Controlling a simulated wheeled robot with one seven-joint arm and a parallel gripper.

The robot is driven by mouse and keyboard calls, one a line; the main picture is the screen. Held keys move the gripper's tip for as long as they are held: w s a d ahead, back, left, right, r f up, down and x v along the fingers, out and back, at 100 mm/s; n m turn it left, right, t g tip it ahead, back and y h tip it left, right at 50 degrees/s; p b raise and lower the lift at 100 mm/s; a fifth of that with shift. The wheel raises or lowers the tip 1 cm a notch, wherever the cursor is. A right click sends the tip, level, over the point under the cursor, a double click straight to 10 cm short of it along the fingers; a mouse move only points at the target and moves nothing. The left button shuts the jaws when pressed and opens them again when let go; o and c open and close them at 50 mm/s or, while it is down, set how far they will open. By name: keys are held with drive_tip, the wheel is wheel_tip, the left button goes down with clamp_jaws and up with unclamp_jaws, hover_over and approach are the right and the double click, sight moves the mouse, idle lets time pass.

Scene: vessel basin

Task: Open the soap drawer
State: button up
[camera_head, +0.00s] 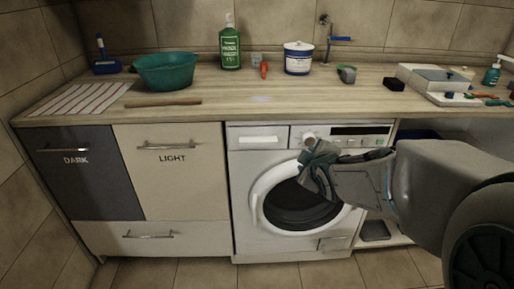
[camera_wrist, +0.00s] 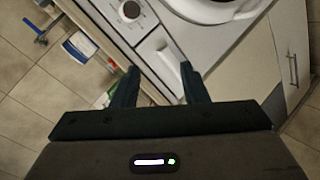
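The white washing machine (camera_head: 245,236) stands under the counter with its round door (camera_head: 262,205) shut. Its soap drawer (camera_head: 260,138) is at the upper left of the front, looks flush, and has a pale handle strip. My gripper (camera_head: 314,164) is in front of the machine, right of and below the drawer, over the upper part of the door. In the wrist view my gripper (camera_wrist: 160,68) is open and empty, and the drawer's handle (camera_wrist: 168,60) shows between and beyond the fingers. I cannot tell whether they touch. The knob (camera_wrist: 131,9) shows clear of the fingers.
The wooden counter (camera_head: 215,92) above holds a green basin (camera_head: 166,71), a green bottle (camera_head: 230,47) and a white tub (camera_head: 298,57). Left of the machine are the dark (camera_head: 80,185) and light (camera_head: 170,190) laundry fronts. The floor in front is clear.

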sight(259, 146)
drive_tip(key=w+a+f+n+t+y+b, duration=0.4)
drive_tip(key=w+a+f+n+y+b, duration=0.25)
drive_tip(key=f+n+b, duration=0.35)
drive_tip(key=x, duration=0.4)
drive_tip(key=r+b+x, duration=0.1)
drive_tip(key=x, duration=0.4)
drive_tip(key=b+x, duration=0.1)
drive_tip(key=x, duration=0.3)
drive_tip(key=shift+w+d+r, duration=0.15)
drive_tip(key=shift+w, duration=0.2)
clamp_jaws()
